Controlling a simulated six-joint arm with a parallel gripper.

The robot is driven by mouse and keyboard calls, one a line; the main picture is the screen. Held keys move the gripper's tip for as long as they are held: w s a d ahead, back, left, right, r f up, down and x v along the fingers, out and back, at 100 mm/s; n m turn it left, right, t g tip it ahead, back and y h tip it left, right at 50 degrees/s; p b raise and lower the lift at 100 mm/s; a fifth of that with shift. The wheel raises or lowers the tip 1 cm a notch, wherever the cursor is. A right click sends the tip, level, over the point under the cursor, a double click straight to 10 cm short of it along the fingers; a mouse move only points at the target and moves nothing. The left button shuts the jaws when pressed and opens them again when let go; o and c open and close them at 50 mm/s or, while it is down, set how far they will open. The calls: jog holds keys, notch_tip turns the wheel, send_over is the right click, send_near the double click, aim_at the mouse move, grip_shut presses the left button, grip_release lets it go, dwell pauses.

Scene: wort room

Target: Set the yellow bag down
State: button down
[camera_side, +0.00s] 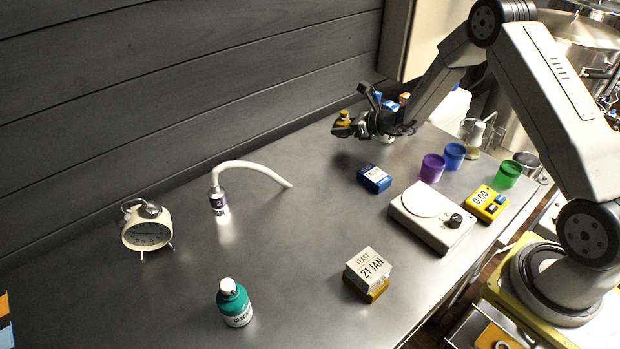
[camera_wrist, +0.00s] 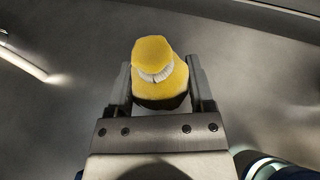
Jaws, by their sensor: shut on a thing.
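The yellow bag (camera_wrist: 153,55) is between the two fingers of my gripper (camera_wrist: 160,92) in the wrist view. It has a narrow pale band below its rounded top. My gripper is shut on it. In the side view the yellow bag (camera_side: 343,117) shows small at the tip of my gripper (camera_side: 350,130), near the back of the steel table (camera_side: 290,260). The bag looks held above the table; the exact height is hard to tell. The dark gripper hides part of the bag in the side view.
A blue box (camera_side: 374,178) lies in front of my gripper. Purple (camera_side: 432,168), blue (camera_side: 453,156) and green (camera_side: 507,175) cups, a white scale (camera_side: 432,215) and a yellow timer (camera_side: 486,204) stand to the right. A white hose (camera_side: 250,166) lies left. Bare steel separates hose and blue box.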

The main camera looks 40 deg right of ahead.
aim_at(341, 146)
jog(key=shift+w+f, duration=0.2)
jog(key=shift+f, duration=1.6)
jog(key=shift+f, duration=0.25)
grip_release()
jog(key=shift+r, duration=0.15)
jog(key=shift+r, duration=0.15)
jog(key=v, duration=1.2)
jog(key=shift+d, duration=0.1)
